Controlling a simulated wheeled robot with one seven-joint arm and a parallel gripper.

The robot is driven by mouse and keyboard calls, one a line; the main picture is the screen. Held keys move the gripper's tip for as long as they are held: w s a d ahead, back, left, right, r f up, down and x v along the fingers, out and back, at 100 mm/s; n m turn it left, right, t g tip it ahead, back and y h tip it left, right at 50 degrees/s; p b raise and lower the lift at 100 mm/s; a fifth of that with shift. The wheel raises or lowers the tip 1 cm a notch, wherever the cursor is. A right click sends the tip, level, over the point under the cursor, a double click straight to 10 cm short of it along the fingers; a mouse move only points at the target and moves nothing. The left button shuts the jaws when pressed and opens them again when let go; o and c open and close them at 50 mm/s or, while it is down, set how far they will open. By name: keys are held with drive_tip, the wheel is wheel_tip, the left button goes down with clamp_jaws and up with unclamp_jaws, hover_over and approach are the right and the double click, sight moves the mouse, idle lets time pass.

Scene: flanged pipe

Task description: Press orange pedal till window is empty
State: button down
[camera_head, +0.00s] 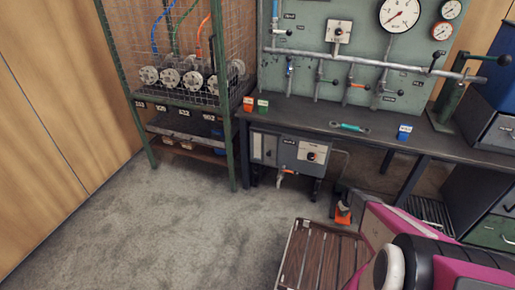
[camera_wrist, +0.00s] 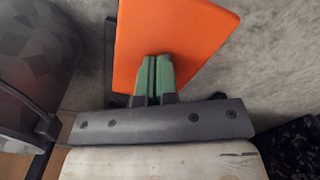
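The orange pedal (camera_head: 343,214) is on the floor under the workbench, right of the grey box unit. It fills the upper middle of the wrist view (camera_wrist: 172,38) as a flat orange plate. My gripper (camera_wrist: 155,62) shows there with its two green fingers side by side, shut, nothing between them. The fingertips overlap the pedal's lower part in the picture; I cannot tell whether they touch it. In the head view my pink arm covers the lower right and my gripper is hidden. I cannot make out a window clearly; the grey box unit (camera_head: 289,151) has a small panel and a dial.
The workbench (camera_head: 335,125) stands above the pedal, with its legs nearby. A wire cage rack (camera_head: 187,96) is at the left. A slatted wooden platform (camera_head: 318,258) lies in front. In the wrist view a dark rounded body (camera_wrist: 38,55) is at the left. Concrete floor (camera_head: 165,225) is clear at the left.

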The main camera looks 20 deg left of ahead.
drive_tip(key=shift+w+f, duration=0.1)
drive_tip(key=shift+f, duration=0.4)
wheel_tip(320, 180, up, 10)
drive_tip(key=shift+f, duration=0.2)
idle(1.0)
drive_tip(key=s+r+m, duration=0.2)
drive_tip(key=s+r, duration=0.5)
drive_tip(key=r, duration=0.6)
drive_tip(key=s+r+m, duration=0.2)
drive_tip(key=s+r, duration=0.5)
drive_tip(key=r, duration=0.6)
drive_tip(key=s+r+m, duration=0.2)
drive_tip(key=s+r, duration=0.5)
drive_tip(key=r, duration=0.6)
drive_tip(key=shift+s, duration=0.25)
